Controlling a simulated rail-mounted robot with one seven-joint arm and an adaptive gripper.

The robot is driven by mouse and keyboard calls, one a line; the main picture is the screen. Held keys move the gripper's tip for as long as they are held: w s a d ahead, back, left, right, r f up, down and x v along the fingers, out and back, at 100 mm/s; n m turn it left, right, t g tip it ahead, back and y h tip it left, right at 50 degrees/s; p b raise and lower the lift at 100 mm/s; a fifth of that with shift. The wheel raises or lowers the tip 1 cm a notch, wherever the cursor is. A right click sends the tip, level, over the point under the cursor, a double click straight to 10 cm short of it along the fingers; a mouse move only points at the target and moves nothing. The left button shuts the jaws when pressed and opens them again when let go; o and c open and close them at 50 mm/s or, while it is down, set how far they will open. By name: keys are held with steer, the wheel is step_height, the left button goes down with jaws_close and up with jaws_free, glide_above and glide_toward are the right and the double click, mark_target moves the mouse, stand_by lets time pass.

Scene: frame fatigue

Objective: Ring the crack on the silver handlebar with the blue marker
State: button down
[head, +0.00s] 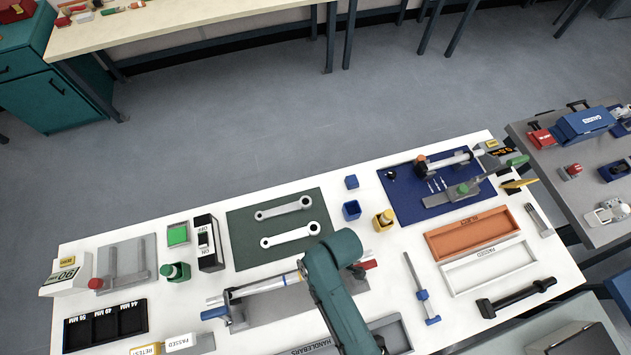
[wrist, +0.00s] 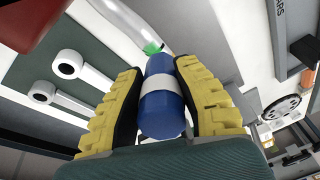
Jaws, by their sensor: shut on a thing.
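In the wrist view my gripper (wrist: 160,85), with yellow ridged fingers, is shut on the blue marker (wrist: 161,110), which has a white band. A silver tube (wrist: 118,18), apparently the handlebar, runs toward the marker's far end. A green patch (wrist: 152,48) shows where they meet in the picture; I cannot tell which it belongs to, or whether they touch. In the head view the silver handlebar (head: 262,287) lies over a grey stand, with coloured bands near my arm. My arm hides the gripper and marker there. I cannot make out the crack.
Two white link arms (head: 290,235) lie on a green mat (head: 240,219) behind the handlebar. Blue (head: 351,211) and yellow (head: 383,222) holders stand right of the mat.

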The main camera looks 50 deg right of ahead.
steer(key=shift+w+a+p+v, duration=0.2)
steer(key=shift+p+v, duration=0.7)
steer(key=shift+v, duration=0.15)
steer(key=shift+w+a+p+v, duration=0.15)
steer(key=shift+a+p+v, duration=0.05)
steer(key=shift+p+v, duration=0.8)
steer(key=shift+w+a+p+v, duration=0.2)
steer(key=shift+p+v, duration=0.55)
steer(key=shift+v, duration=0.4)
steer(key=shift+r, duration=0.15)
steer(key=w+a+r+m+t+h, duration=0.1)
steer(key=w+a+r+m, duration=0.2)
steer(key=w+a+m, duration=0.4)
steer(key=shift+w+a+r+m, duration=0.3)
steer(key=shift+w+a, duration=0.25)
steer(key=shift+a, duration=1.3)
